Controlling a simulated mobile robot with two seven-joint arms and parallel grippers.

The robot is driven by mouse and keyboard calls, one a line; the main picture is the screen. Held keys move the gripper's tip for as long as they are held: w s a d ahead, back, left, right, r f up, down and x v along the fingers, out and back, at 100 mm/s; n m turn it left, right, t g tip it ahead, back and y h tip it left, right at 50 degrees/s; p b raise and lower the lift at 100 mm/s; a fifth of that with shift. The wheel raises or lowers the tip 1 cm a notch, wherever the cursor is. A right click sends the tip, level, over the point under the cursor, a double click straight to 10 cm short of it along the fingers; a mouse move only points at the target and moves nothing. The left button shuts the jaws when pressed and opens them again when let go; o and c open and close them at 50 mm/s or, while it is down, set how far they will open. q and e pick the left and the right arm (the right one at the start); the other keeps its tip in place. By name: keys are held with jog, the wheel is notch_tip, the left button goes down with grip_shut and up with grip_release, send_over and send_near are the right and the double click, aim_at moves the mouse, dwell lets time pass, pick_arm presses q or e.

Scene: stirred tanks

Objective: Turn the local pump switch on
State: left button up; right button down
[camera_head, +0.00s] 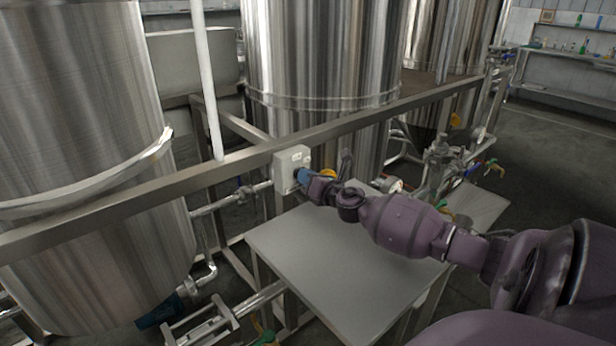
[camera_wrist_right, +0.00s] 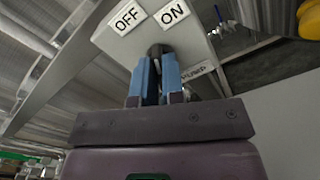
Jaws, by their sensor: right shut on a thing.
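The local pump switch box (camera_head: 290,168) is a light grey box fixed to the metal frame rail in the middle of the head view. In the right wrist view the box face (camera_wrist_right: 196,56) carries OFF and ON labels and a PUMP label. A dark switch knob (camera_wrist_right: 158,50) sits just below and between the OFF and ON labels. My right gripper (camera_head: 303,176) is at the box face. In the wrist view its blue fingers (camera_wrist_right: 158,78) are shut on the knob, whose exact angle is largely hidden. My left gripper is not in view.
A grey metal table (camera_head: 330,265) stands below my right arm. Large steel tanks (camera_head: 320,60) stand behind the frame rail (camera_head: 130,200). Pipes and valves (camera_head: 440,155) are to the right of the box. Open floor (camera_head: 560,150) lies at the right.

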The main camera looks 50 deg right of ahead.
jog(key=m+p, duration=0.1)
jog(key=m, duration=0.4)
jog(key=shift+d+p, duration=0.1)
jog(key=shift+p, duration=0.2)
jog(key=shift+m, duration=0.6)
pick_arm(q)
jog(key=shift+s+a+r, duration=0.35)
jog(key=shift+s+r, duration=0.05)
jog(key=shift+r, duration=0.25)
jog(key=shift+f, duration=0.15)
pick_arm(e)
jog(key=shift+m, duration=0.3)
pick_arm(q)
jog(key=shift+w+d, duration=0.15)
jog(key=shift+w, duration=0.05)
pick_arm(e)
jog(key=shift+f, duration=0.1)
jog(key=c, duration=1.2)
grip_release()
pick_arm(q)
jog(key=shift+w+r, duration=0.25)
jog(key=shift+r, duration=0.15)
pick_arm(e)
jog(key=shift+s, duration=0.1)
